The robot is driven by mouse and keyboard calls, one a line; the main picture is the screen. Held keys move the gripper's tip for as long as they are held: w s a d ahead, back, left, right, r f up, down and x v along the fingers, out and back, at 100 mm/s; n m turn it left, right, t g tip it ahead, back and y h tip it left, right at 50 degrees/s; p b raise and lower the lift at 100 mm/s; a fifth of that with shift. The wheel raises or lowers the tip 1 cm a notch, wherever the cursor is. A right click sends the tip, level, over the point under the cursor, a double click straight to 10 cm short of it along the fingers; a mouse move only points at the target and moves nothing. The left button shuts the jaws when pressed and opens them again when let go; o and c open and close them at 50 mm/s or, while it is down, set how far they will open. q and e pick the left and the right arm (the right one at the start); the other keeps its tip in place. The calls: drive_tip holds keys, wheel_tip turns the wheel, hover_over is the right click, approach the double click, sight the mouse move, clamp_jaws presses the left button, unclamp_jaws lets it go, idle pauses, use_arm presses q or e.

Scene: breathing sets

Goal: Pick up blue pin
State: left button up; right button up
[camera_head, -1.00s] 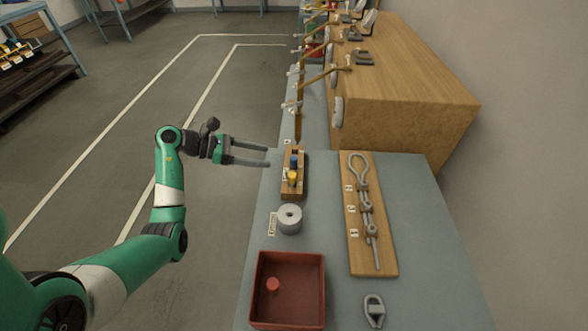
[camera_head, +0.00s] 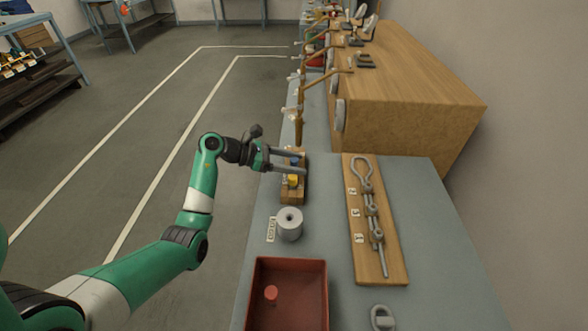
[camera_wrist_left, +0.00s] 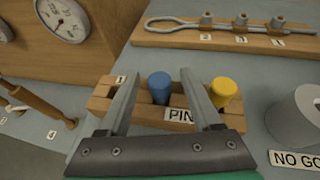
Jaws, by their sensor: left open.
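The blue pin (camera_wrist_left: 159,86) stands upright in a wooden block (camera_wrist_left: 103,92) in the left wrist view. A yellow pin (camera_wrist_left: 222,91) stands to its right in the same block, above a label that starts with "PIN". My left gripper (camera_wrist_left: 163,85) is open, with its fingers reaching over the block on either side of the blue pin. In the head view my left gripper (camera_head: 304,161) extends from the left over the wooden block (camera_head: 290,198), with the blue pin (camera_head: 295,161) between its fingers and the yellow pin (camera_head: 293,181) nearer the camera. My right gripper is not in view.
A grey cylinder (camera_head: 289,224) stands near the block, and a red tray (camera_head: 318,290) with a red disc lies nearer. A wooden board (camera_head: 388,240) with a metal rod and loop lies to the right. A large wooden box (camera_head: 420,85) stands behind.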

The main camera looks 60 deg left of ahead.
use_arm(q)
clamp_jaws()
drive_tip(key=shift+r, duration=0.1)
idle(0.3)
